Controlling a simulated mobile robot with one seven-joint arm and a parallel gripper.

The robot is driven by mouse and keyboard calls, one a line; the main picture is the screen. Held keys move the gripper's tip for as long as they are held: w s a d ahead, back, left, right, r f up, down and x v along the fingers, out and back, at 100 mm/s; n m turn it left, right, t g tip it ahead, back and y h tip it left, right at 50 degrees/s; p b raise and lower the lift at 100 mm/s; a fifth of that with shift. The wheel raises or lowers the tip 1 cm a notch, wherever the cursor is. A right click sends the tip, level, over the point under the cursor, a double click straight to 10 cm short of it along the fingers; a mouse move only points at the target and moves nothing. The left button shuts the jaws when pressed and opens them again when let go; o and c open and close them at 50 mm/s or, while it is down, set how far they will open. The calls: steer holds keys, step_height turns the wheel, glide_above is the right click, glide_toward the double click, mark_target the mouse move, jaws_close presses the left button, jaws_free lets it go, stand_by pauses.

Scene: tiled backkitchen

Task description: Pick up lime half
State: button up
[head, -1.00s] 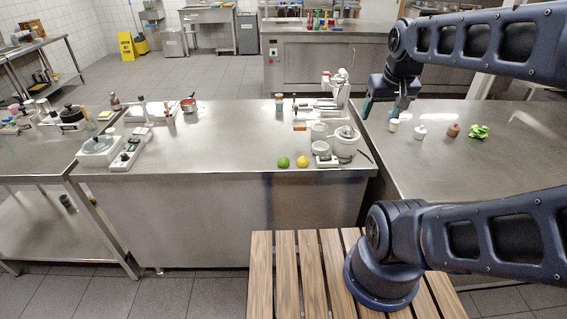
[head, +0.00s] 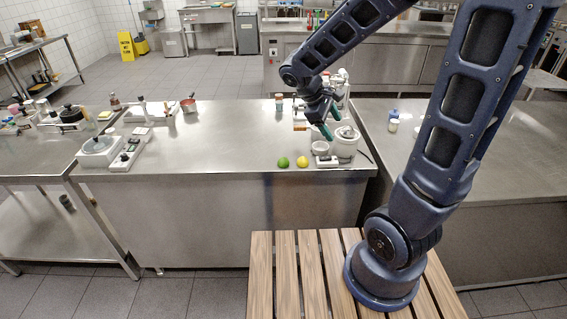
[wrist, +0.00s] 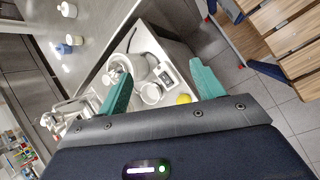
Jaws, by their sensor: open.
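The green lime half (head: 283,162) lies near the front edge of the steel counter (head: 220,145), left of a yellow lemon (head: 302,162). Its cut face cannot be made out. My gripper (head: 331,122) is open and empty, above the appliances at the counter's right end, up and to the right of the lime half. In the wrist view, my gripper's teal fingers (wrist: 158,75) are spread apart, with the lemon (wrist: 184,99) beside the right finger. I cannot see the lime half in the wrist view; the gripper may hide it.
A white juicer-like appliance (head: 346,145) and a white bowl (head: 320,148) stand right of the fruit. A white scale (head: 100,150) stands at the counter's left end. The counter's middle is clear. A second steel table (head: 480,150) stands to the right.

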steer(key=w+a+f+n+t+h, duration=0.3)
steer(key=a+f+n, duration=0.4)
steer(key=a, duration=0.4)
steer(key=n+t, duration=0.5)
steer(key=n, duration=0.3)
glide_toward(280, 162)
steer(key=x, duration=0.9)
steer(key=shift+w+d+f, duration=0.1)
steer(key=shift+d+f, duration=0.05)
steer(key=shift+d, duration=0.05)
steer(key=c, duration=1.1)
steer(key=shift+o, duration=0.2)
